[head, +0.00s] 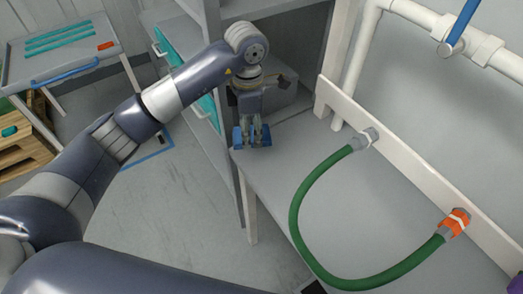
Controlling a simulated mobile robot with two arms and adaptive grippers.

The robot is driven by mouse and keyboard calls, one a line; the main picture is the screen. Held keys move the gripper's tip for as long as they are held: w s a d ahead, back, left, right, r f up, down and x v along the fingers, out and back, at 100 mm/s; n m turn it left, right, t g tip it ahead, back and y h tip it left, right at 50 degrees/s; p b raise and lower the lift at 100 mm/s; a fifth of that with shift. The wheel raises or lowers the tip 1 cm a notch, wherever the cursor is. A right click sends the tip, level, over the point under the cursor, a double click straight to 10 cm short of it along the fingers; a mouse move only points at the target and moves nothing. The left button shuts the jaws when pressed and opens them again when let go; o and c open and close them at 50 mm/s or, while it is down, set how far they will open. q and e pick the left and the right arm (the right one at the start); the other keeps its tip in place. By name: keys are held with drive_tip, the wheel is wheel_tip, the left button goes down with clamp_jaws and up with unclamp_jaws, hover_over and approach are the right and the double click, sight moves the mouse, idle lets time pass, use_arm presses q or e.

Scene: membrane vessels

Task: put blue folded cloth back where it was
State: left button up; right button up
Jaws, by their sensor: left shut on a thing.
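The blue folded cloth (239,137) is at the far left corner of the grey bench top (300,185). My left gripper (254,137) points down and is shut on the cloth, with blue showing on both sides of its fingers. The fingers hide the cloth's middle. I cannot tell whether the cloth touches the bench top. My right gripper is not in view.
A green hose (296,215) curves over the bench between a grey fitting (364,139) and an orange fitting (454,223) on a white rail. A cart (62,60) with teal strips stands far left.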

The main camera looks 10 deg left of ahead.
use_arm(q)
drive_tip(key=r+n, duration=0.1)
drive_tip(key=w+d+r+n, duration=0.1)
drive_tip(key=n, duration=0.1)
drive_tip(key=w+d+r+n, duration=0.1)
drive_tip(key=shift+w+n+b, duration=0.2)
drive_tip(key=shift+n+b, duration=0.15)
drive_tip(key=shift+n, duration=0.05)
wheel_tip(320, 180, down, 6)
drive_tip(key=shift+f+p, duration=0.15)
drive_tip(key=shift+p, duration=0.7)
wheel_tip(320, 180, down, 4)
drive_tip(key=shift+r+p, duration=0.25)
drive_tip(key=shift+p, duration=0.15)
drive_tip(key=shift+f, duration=0.15)
drive_tip(key=o, duration=1)
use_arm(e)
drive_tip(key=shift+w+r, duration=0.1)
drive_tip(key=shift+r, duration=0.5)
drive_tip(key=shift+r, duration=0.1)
